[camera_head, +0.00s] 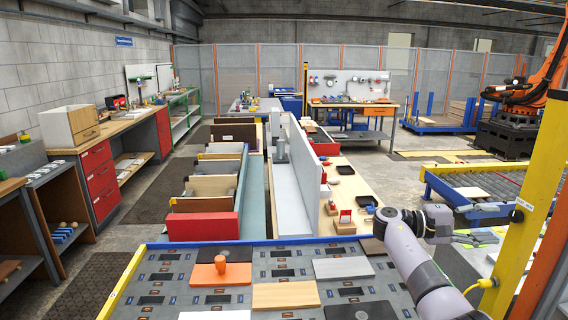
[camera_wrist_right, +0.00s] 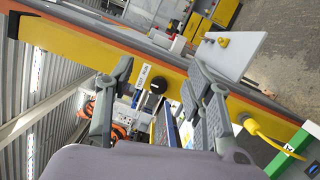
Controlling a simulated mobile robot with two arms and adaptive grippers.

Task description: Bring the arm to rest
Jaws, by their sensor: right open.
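My right arm (camera_head: 418,262) comes in from the bottom right of the head view and bends to the right beside the yellow post. My right gripper (camera_wrist_right: 160,78) shows in the wrist view with its two dark fingers spread wide apart. I see nothing held between them. The yellow beam (camera_wrist_right: 90,42) lies behind the fingers; I cannot tell how close it is. My left arm and gripper are not in the head view.
A grey slotted table (camera_head: 170,270) in front carries an orange board (camera_head: 205,275) with a knob, a tan board (camera_head: 285,295) and a light grey board (camera_head: 343,268). A yellow post (camera_head: 540,190) stands close on the right. A yellow cable (camera_head: 488,283) hangs there.

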